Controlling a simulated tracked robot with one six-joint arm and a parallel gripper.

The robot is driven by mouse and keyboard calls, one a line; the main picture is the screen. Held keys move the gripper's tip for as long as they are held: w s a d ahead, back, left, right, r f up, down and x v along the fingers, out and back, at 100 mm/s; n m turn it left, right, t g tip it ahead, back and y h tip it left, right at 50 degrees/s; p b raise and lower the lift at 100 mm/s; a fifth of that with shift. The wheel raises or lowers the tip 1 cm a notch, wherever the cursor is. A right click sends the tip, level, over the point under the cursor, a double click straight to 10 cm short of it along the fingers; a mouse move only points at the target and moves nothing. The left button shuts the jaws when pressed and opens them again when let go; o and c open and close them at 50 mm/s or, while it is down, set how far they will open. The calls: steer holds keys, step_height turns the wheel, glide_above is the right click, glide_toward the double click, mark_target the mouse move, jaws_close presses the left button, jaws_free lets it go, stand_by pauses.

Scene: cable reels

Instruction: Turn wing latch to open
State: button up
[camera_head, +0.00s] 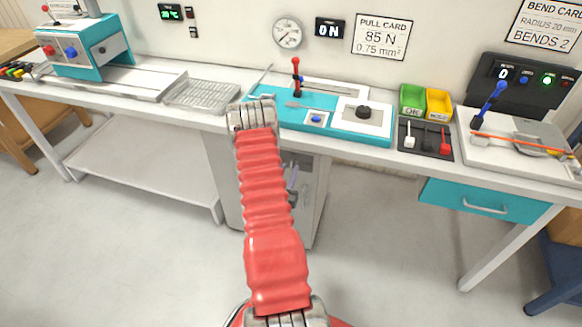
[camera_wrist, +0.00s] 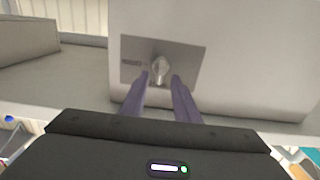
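The wing latch (camera_wrist: 160,69) is a small pale metal wing on a darker grey plate (camera_wrist: 187,62) on a light grey cabinet face. In the wrist view its wing points roughly up and down the picture. My gripper (camera_wrist: 160,76) has two dark purple fingers, apart, with their tips at either side of the latch's lower end. A gap shows between the fingers; I cannot tell whether either touches the latch. In the head view the grey cabinet (camera_head: 313,205) stands under the bench, and my red arm hides much of it and the latch.
The bench (camera_head: 215,122) runs above the cabinet, carrying a teal fixture (camera_head: 277,109) with a red lever. A lower shelf (camera_head: 140,165) lies left of the cabinet. A teal drawer (camera_head: 482,203) hangs at right. The floor in front is clear.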

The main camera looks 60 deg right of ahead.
steer(key=shift+w+d, duration=0.15)
steer(key=shift+d, duration=0.95)
steer(key=shift+c, duration=0.4)
steer(key=c, duration=0.6)
steer(key=shift+w+d, duration=0.1)
steer(key=shift+d, duration=0.05)
jaws_close()
